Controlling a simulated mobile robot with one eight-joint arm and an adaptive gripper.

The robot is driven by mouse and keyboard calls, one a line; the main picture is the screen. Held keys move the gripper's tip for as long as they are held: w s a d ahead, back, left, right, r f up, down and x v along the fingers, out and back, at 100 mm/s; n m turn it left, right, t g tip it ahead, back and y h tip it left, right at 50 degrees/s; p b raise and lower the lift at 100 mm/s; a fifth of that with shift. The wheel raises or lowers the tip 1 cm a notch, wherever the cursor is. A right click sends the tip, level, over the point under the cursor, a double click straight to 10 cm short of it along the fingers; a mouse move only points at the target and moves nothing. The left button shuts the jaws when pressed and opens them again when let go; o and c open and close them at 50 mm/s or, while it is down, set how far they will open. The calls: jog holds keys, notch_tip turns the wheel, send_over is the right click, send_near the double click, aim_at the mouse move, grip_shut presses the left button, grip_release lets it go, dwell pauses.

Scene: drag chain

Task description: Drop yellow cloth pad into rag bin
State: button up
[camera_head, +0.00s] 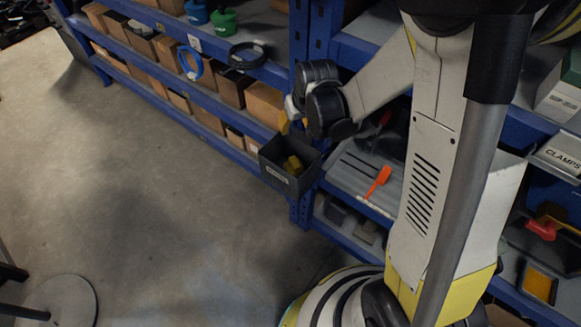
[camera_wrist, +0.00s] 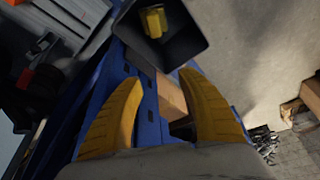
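The rag bin is a dark grey open box (camera_head: 275,178) with a small label, fixed at the shelf post in the head view. It shows at the top of the wrist view (camera_wrist: 190,40). A yellow folded piece that looks like the cloth pad (camera_head: 293,165) lies inside it, also visible in the wrist view (camera_wrist: 153,21). My gripper (camera_wrist: 160,84) has its two yellow fingers spread apart with nothing between them. In the head view my gripper (camera_head: 284,122) is above the bin's back edge, apart from the pad; one finger is mostly hidden by the wrist.
Blue shelving (camera_head: 225,92) with cardboard boxes runs behind and left of the bin. An orange tool (camera_head: 378,182) lies on the grey shelf tray right of the bin. A clamps box (camera_head: 560,152) is at far right.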

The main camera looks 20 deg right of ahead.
jog(key=v, duration=1.2)
jog(key=shift+r, duration=0.15)
jog(key=s+r+m+t, duration=0.1)
jog(key=s+r, duration=0.4)
jog(key=s, duration=1)
jog(key=shift+a+r+t, duration=0.2)
jog(key=shift+r+t, duration=0.15)
jog(key=shift+t, duration=0.45)
